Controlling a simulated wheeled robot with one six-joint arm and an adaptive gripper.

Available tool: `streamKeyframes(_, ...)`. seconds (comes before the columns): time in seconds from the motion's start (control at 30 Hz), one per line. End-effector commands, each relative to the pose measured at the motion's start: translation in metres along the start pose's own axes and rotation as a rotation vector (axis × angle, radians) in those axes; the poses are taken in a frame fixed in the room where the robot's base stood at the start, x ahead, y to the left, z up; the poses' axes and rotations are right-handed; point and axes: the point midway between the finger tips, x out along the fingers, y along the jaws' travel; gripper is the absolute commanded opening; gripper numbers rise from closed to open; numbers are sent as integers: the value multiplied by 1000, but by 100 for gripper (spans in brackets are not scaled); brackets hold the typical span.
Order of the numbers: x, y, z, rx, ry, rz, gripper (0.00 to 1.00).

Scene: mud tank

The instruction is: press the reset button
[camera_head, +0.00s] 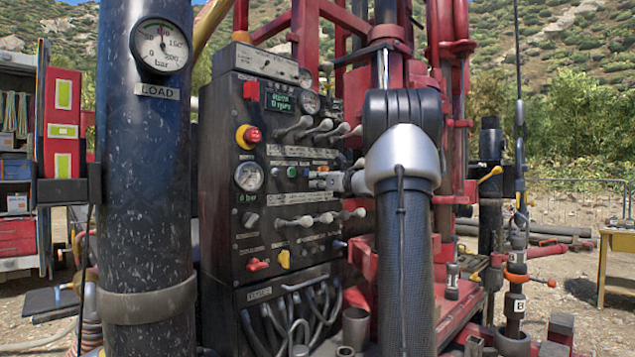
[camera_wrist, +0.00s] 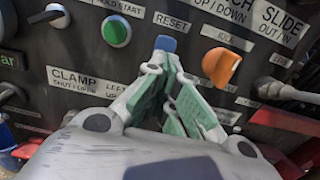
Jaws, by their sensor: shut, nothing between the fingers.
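The reset button is the small blue cap (camera_wrist: 166,43) below the RESET label (camera_wrist: 172,21) in the wrist view. My gripper (camera_wrist: 163,66) is shut and empty, with its green-padded fingertips together just at the lower edge of the blue cap. I cannot tell whether they touch it. In the head view my gripper (camera_head: 316,180) reaches left to the dark control panel (camera_head: 225,110), at the row of small buttons. My fingers and wrist hide part of that row there.
A green button (camera_wrist: 117,32) is left of the blue cap and an orange knob (camera_wrist: 221,66) is right of it. Several levers (camera_head: 322,126) stick out above and below my gripper. A red emergency button (camera_head: 250,135) and a thick dark cylinder (camera_head: 145,220) are further left.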

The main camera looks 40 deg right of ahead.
Motion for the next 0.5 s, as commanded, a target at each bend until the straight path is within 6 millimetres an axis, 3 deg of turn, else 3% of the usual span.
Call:
streamKeyframes(0.07, -1, 1, -1, 1, 2, 1, 0)
streamKeyframes(0.5, -68, -1, -2, 0, 4, -2, 0)
